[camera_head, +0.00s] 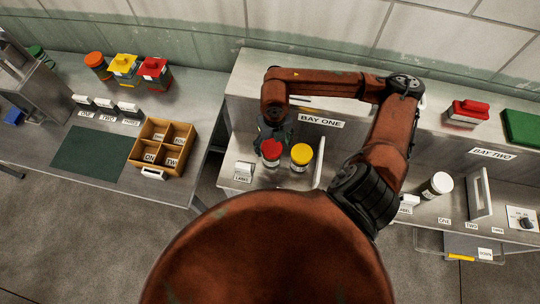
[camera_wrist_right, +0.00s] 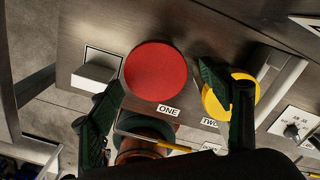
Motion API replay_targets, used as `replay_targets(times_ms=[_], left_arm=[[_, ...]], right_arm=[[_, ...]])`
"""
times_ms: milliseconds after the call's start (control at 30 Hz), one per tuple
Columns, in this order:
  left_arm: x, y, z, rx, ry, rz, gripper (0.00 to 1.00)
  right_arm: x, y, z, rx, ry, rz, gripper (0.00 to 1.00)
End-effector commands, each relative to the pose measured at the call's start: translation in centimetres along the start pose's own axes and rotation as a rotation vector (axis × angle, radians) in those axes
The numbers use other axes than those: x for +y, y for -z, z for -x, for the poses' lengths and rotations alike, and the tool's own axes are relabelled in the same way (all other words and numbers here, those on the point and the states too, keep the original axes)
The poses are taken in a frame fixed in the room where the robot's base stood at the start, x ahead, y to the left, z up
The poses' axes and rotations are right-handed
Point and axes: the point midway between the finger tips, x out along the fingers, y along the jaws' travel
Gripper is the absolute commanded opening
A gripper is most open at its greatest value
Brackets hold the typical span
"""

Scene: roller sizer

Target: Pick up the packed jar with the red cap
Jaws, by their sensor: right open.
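The jar with the red cap (camera_head: 270,153) stands upright on the metal counter in front of the BAY ONE sign. In the right wrist view its round red cap (camera_wrist_right: 156,72) shows from above, and most of its body is hidden. My right gripper (camera_head: 273,138) is right at the jar in the head view, partly overlapping it. In the wrist view my right gripper (camera_wrist_right: 160,85) is open, with one dark finger on each side of the cap; I cannot tell whether they touch it. My left gripper is not in view.
A yellow-capped jar (camera_head: 301,155) stands close to the right, and my right finger overlaps its cap (camera_wrist_right: 232,95) in the wrist view. An upright handle (camera_head: 319,163) is beside it. A white label block (camera_head: 243,170) sits left. A wooden divided tray (camera_head: 163,146) is on the left table.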

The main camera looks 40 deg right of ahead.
Motion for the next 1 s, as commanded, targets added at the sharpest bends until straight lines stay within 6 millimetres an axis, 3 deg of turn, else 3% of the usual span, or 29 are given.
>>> replay_targets(times_ms=[367, 700, 1000], left_arm=[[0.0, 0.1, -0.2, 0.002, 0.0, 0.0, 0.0], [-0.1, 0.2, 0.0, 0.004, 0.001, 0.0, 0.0], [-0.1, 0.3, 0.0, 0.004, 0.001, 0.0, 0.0]], right_arm=[[0.1, -0.1, -3.5, 0.002, -0.001, -0.001, 0.71], [0.3, -0.5, -7.8, 0.002, 0.0, -0.002, 0.71], [0.2, -0.6, -8.1, 0.0, 0.0, -0.002, 0.7]])
